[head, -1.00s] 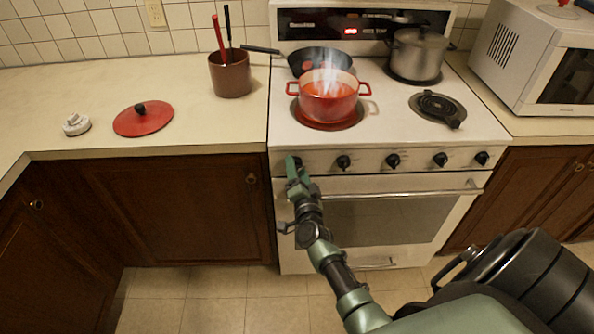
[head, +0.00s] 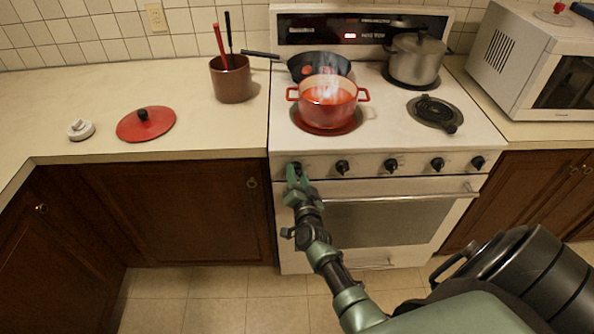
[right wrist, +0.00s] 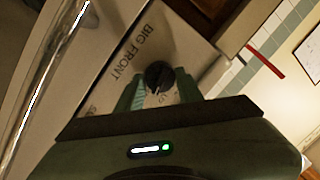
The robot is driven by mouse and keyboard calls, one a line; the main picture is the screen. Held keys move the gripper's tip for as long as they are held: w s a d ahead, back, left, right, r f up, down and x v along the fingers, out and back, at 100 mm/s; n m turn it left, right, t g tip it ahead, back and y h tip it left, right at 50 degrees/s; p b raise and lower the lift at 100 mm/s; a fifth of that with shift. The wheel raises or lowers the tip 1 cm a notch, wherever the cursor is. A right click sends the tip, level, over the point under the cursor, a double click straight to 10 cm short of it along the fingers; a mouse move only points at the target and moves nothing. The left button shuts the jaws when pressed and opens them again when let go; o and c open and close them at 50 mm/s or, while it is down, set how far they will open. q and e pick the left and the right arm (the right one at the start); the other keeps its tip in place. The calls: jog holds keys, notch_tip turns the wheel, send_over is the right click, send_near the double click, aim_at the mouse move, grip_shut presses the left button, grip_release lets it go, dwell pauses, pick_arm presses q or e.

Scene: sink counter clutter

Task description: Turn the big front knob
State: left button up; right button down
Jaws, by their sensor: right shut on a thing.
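The big front knob (right wrist: 158,75) is black and round, on the white stove panel under printed "BIG FRONT" lettering in the right wrist view. In the head view it is the leftmost knob (head: 295,167) in the row, partly covered by my gripper. My right gripper (head: 298,178) reaches it from below and in front. In the right wrist view its green fingers (right wrist: 160,92) lie on either side of the knob, shut on it. The knob's pointer direction is hard to read. My left gripper is not in view.
A steaming red pot (head: 327,104) stands on the left front burner, with a dark pan (head: 318,65) behind it. A steel pot (head: 416,60) is at the back right. The oven handle (head: 400,196) runs below the knobs. A red lid (head: 146,124) lies on the left counter.

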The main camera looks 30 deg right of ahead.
jog(key=shift+r+n+g+p, duration=0.1)
jog(key=shift+n+g+p, duration=0.3)
jog(key=shift+n+p, duration=2)
jog(key=shift+n, duration=0.5)
jog(key=c, duration=0.9)
grip_release()
